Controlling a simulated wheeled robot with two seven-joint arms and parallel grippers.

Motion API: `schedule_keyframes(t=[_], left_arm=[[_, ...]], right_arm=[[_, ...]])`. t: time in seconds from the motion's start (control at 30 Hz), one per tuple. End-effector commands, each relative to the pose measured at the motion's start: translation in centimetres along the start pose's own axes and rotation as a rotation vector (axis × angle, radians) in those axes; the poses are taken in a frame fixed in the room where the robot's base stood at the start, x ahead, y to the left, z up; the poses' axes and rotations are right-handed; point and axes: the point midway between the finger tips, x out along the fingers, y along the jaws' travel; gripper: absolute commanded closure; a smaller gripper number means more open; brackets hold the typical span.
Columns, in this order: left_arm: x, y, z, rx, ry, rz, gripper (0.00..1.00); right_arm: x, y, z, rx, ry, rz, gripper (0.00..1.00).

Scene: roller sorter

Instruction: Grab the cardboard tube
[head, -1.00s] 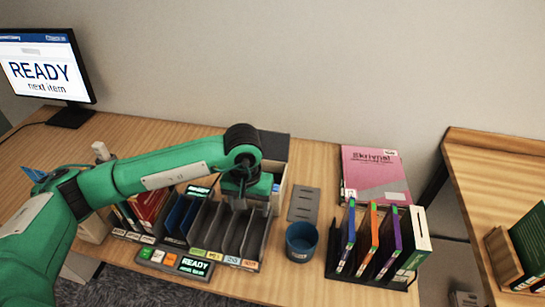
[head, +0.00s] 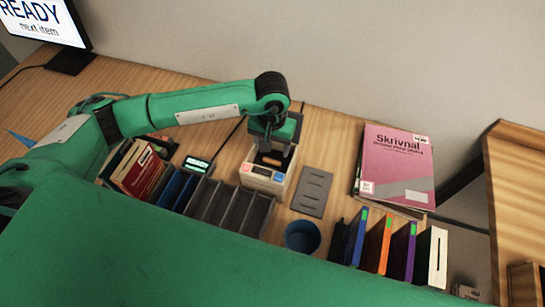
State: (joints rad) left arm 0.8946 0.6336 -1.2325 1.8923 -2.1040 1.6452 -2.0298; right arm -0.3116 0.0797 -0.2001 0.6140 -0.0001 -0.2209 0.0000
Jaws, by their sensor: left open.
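My left gripper (head: 274,143) is open and points down over a small pale grey machine (head: 249,178) with an orange and a blue button on its front. A small brown piece, which looks like the cardboard tube (head: 270,159), lies inside the machine's open top, just below my left fingers. The gripper partly covers it, and I cannot tell whether the fingers touch it or stand around it. My right gripper is not in view.
A pink book (head: 397,165) lies further right, behind several upright books. My green arm hides the front.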

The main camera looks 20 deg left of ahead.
Motion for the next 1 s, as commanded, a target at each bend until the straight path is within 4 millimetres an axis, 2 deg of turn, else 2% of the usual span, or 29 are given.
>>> schedule_keyframes(t=[0.13,0.37,0.53,0.7,1.0], left_arm=[[2.0,0.0,0.0,0.000,-0.002,0.000,0.37],[3.4,0.0,0.0,-0.001,-0.002,0.000,0.37],[5.4,-0.3,-0.1,-0.001,-0.004,0.000,0.37],[7.5,-0.3,-0.1,0.000,-0.002,0.001,0.37],[8.1,-0.3,-0.2,0.001,0.001,0.001,0.39]], right_arm=[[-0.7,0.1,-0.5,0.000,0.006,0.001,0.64],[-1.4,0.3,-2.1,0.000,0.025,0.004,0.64],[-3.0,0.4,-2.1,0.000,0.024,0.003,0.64],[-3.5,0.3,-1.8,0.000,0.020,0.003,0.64],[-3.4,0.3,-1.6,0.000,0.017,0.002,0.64]])
